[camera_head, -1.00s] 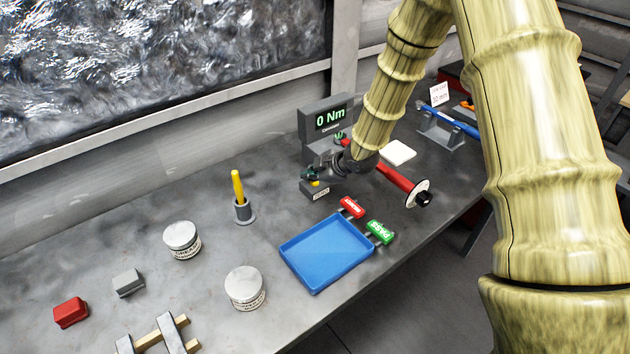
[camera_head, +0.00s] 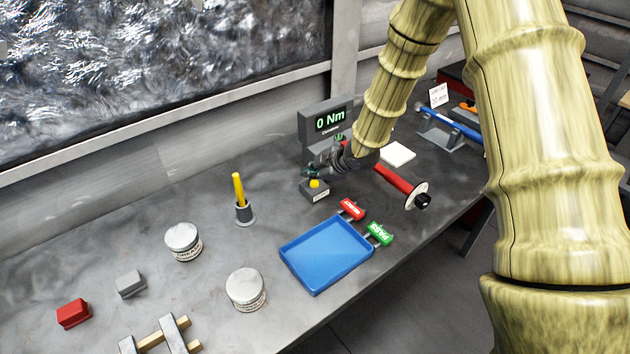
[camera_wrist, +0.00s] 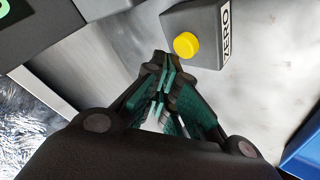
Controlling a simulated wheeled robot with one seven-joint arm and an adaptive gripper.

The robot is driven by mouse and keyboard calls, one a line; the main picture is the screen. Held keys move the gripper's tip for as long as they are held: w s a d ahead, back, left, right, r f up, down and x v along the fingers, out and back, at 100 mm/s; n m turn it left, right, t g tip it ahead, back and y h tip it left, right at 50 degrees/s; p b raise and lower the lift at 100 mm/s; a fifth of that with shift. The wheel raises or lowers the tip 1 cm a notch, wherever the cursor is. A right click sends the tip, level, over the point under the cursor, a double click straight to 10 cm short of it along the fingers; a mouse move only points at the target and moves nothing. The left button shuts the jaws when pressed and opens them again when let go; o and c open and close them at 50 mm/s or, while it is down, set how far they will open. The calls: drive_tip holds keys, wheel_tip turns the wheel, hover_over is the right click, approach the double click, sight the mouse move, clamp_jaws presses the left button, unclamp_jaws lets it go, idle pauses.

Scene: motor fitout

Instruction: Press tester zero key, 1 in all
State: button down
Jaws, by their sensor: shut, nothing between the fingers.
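The tester (camera_head: 327,121) stands at the back of the bench, its screen reading 0 Nm. The zero key is a yellow button (camera_head: 314,183) on a small grey box (camera_head: 318,193) in front of the tester. My gripper (camera_head: 311,173) is shut and empty, just behind and above the button in the head view.
A red-handled tool (camera_head: 395,180) lies right of my gripper. A blue tray (camera_head: 327,254) with red and green tags is at the bench's front. A yellow-handled item in a cup (camera_head: 241,199) and white jars (camera_head: 183,241) stand left. Bare bench lies between cup and box.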

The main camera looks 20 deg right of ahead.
sight(312, 184)
drive_tip(key=shift+r+p, duration=1.75)
drive_tip(key=shift+r, duration=0.75)
